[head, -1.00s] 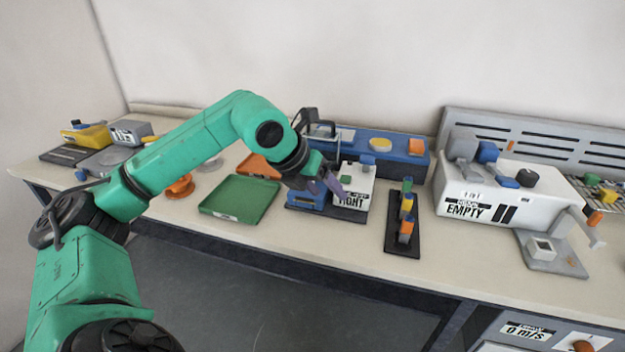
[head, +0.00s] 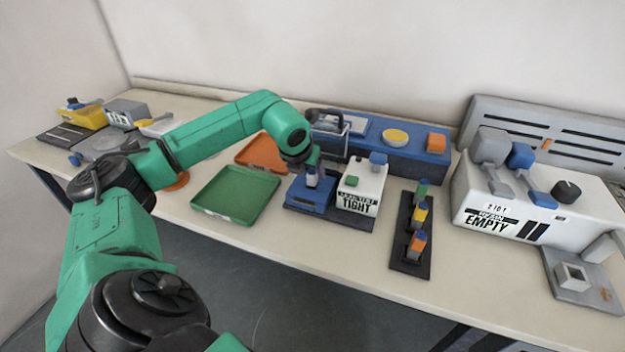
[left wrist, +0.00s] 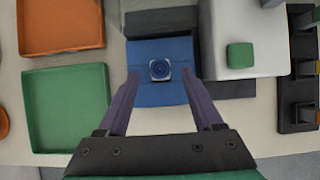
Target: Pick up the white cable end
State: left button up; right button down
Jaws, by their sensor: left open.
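No white cable end can be made out for certain in either view. A small pale-rimmed piece with a dark blue round top (left wrist: 160,69) stands on the blue block (left wrist: 152,92), which also shows in the head view (head: 305,201). My left gripper (left wrist: 159,76) points down over this block, its purple fingers open. In the left wrist view the small piece appears between the fingertips; I cannot tell whether they are level with it. In the head view the left gripper (head: 313,172) partly hides the piece. My right gripper is not in view.
A white "TIGHT" box (head: 357,204) with a green button stands just right of the blue block. A green tray (head: 236,193) and an orange tray (head: 263,153) lie left. A black rack (head: 409,255) and white "EMPTY" machine (head: 540,215) stand further right.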

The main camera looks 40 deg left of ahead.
aim_at(312, 183)
pick_arm(q)
jog(key=shift+x, duration=1.15)
jog(key=shift+f, duration=0.25)
jog(key=shift+r, duration=0.1)
grip_shut()
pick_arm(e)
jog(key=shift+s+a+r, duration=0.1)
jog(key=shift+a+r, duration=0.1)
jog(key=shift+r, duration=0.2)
